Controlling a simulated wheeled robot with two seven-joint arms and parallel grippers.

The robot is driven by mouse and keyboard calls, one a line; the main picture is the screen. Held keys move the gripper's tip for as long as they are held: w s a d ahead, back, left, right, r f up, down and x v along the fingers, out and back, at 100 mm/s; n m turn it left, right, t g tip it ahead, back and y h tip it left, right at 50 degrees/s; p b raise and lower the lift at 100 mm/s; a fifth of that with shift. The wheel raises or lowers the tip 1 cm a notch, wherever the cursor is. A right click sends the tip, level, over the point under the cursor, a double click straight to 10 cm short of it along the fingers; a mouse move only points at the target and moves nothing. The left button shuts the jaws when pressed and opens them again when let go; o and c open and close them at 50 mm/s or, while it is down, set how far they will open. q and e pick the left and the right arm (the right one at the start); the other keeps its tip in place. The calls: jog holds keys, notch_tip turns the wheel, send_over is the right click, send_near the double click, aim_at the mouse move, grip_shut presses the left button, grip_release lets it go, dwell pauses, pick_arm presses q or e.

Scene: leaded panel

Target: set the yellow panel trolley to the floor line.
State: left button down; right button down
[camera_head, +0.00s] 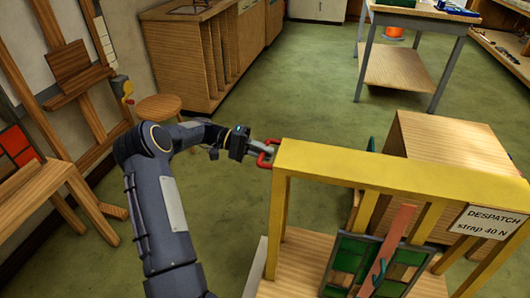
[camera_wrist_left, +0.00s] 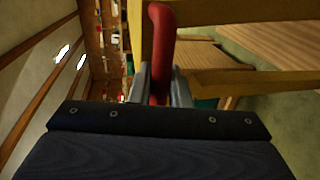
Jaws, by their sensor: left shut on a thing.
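The yellow panel trolley (camera_head: 375,168) stands at the lower right of the head view, a yellow frame over a wooden base. A green leaded panel (camera_head: 352,256) with a reddish strap or bar across it stands in the frame. A sign on it reads "DESPATCH strap 40 N". My left gripper (camera_head: 262,156) is shut on the red handle (camera_head: 268,148) at the trolley's left end. In the left wrist view the red handle (camera_wrist_left: 161,55) is between the fingers. My right gripper is not in view. The floor line is not visible in these frames.
A wooden cabinet with slots (camera_head: 190,60) stands at the back left, with a round stool (camera_head: 158,107) before it. Easels (camera_head: 75,75) line the left. A wooden box (camera_head: 450,150) is behind the trolley. A workbench (camera_head: 415,60) is further back. Green floor is clear in the middle.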

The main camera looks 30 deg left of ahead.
pick_arm(q)
jog(key=shift+a+f, duration=0.1)
jog(key=c, duration=1.4)
grip_release()
jog(key=shift+c, duration=0.2)
jog(key=v, duration=0.7)
jog(key=shift+a, duration=0.35)
jog(key=shift+s, duration=0.15)
